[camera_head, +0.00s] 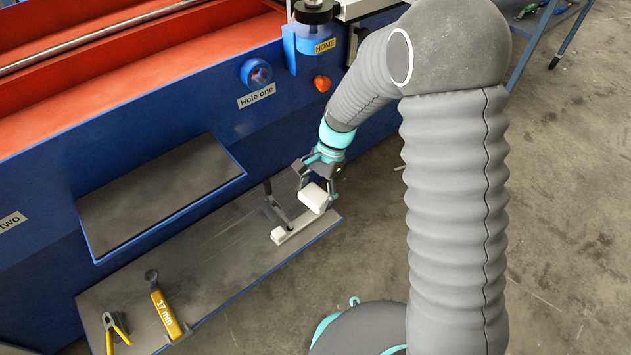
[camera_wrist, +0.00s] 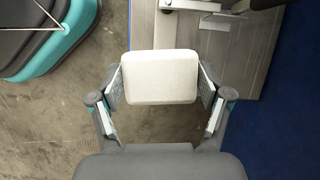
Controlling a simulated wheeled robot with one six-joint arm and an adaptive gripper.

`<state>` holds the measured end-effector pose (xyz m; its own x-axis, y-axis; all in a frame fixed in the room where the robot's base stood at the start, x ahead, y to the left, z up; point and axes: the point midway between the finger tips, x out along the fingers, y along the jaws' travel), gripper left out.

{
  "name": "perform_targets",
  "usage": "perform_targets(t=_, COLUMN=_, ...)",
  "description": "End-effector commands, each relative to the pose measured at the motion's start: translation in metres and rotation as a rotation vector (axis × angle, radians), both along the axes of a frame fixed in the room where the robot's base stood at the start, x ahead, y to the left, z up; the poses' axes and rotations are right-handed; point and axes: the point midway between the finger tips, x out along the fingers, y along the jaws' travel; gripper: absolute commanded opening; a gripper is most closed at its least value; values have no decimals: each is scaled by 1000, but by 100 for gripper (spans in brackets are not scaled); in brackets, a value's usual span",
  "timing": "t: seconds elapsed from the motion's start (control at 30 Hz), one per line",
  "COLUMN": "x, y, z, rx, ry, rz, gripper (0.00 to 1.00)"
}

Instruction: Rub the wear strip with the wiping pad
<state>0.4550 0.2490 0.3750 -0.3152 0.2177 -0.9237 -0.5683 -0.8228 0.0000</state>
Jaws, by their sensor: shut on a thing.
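My gripper (camera_head: 317,190) is shut on a white block-shaped wiping pad (camera_head: 312,199). The pad is held above the right end of the lower grey shelf. In the wrist view the pad (camera_wrist: 160,77) sits between both fingers, with its broad pale face toward the camera. A narrow pale bar, which looks like the wear strip (camera_head: 312,231), lies on the shelf just below the pad, with a small white block at its left end. The pad appears apart from the bar. In the wrist view the bar is partly hidden behind the pad.
A dark lever (camera_head: 275,203) stands beside the bar on its left. The lower shelf (camera_head: 225,255) also holds a yellow 17 mm tool (camera_head: 163,309) and yellow-handled pliers (camera_head: 116,328). A higher shelf (camera_head: 160,192) and the blue machine wall (camera_head: 195,115) stand behind.

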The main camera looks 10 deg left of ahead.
Motion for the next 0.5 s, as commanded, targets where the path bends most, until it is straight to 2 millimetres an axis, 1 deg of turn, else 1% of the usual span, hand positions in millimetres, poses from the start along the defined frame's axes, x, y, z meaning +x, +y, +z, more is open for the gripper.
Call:
perform_targets(t=0.03, x=1, y=-1, z=9, rx=0, ry=0, rz=-1, gripper=44)
perform_targets(t=0.2, x=1, y=-2, z=22, rx=0, ry=-2, rz=-5, gripper=44)
perform_targets(t=0.5, x=2, y=-3, z=23, rx=0, ry=0, rz=-7, gripper=44)
